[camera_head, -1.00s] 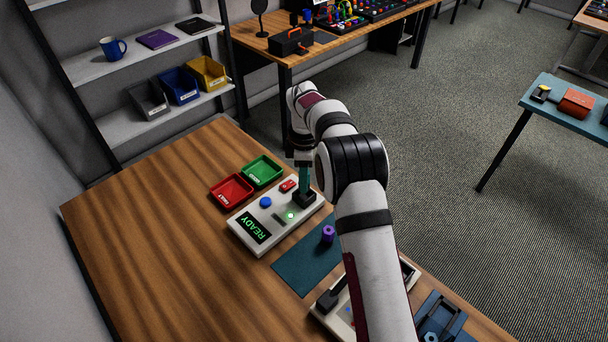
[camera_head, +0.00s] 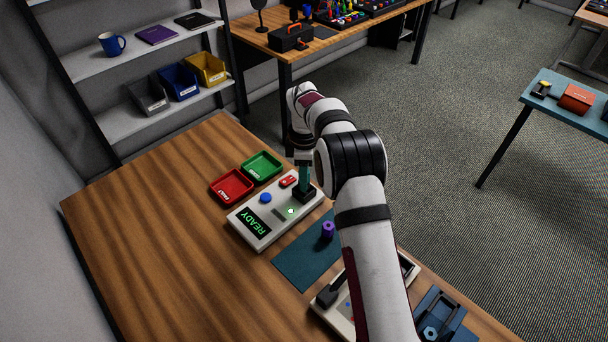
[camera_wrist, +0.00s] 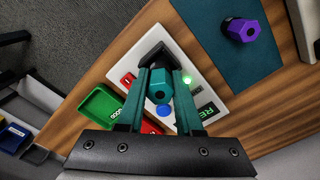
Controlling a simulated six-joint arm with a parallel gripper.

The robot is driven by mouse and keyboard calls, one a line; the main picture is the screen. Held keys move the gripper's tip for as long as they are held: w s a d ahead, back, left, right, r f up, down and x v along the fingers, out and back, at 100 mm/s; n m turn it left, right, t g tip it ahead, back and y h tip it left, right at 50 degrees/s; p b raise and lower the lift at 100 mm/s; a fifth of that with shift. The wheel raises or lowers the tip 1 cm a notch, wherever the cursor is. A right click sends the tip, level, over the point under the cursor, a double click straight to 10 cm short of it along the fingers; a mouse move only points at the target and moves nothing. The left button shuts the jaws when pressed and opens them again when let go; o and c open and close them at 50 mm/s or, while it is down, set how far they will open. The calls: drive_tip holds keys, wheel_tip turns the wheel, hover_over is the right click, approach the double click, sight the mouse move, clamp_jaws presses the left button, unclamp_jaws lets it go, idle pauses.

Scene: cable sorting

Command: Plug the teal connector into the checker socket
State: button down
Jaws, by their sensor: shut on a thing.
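The teal connector (camera_wrist: 160,86), a hex-sided piece, is held between the two teal fingers of my gripper (camera_wrist: 157,92). In the head view, my gripper (camera_head: 303,177) points down over the black socket block (camera_head: 304,193) at the right end of the pale checker (camera_head: 262,234). In the wrist view, the black block (camera_wrist: 158,56) lies just beyond the fingertips. The connector's lower end is hidden, so I cannot tell whether it is inside the socket. The checker shows READY on its display (camera_head: 254,223), with a lit green light (camera_head: 291,211).
A red tray (camera_head: 231,187) and a green tray (camera_head: 262,166) stand behind the checker. A purple connector (camera_head: 328,230) stands on the dark teal mat (camera_head: 296,264). Another pale device (camera_head: 333,314) and a blue fixture (camera_head: 440,318) are at the front right. The table's left side is clear.

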drive_tip(key=shift+f, duration=0.9)
drive_tip(key=shift+c, duration=0.5)
unclamp_jaws()
drive_tip(key=shift+s+f, duration=0.1)
